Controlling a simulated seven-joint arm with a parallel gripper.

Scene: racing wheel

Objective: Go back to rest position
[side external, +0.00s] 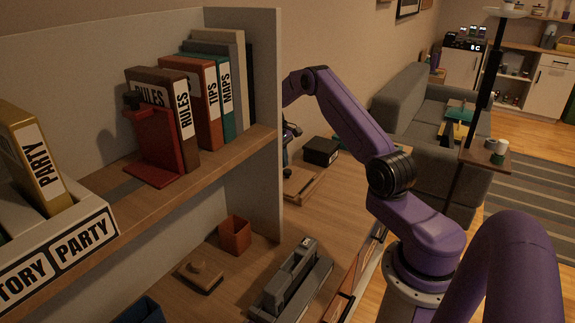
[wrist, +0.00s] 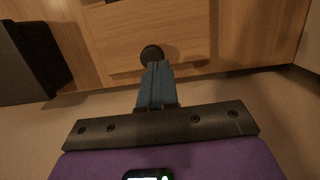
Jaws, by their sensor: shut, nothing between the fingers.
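In the wrist view my gripper (wrist: 158,68) has its two blue-grey fingers together, with nothing seen between them. Their tips overlap the lower edge of a round dark knob (wrist: 152,52) on a wooden front; I cannot tell whether they touch it. In the side external view my purple arm reaches over the desk (side external: 225,285), and its far end passes behind the upright panel of the shelf (side external: 256,110). A small dark bluish part beside that panel may be my gripper, but it is mostly hidden.
Books (side external: 202,105) and a red bookend (side external: 155,145) stand on the shelf, with a label box (side external: 85,240) at left. The desk holds an orange cup (side external: 235,235), a grey stapler-like device (side external: 292,280) and a black box (side external: 321,151). A sofa (side external: 405,100) stands behind the arm.

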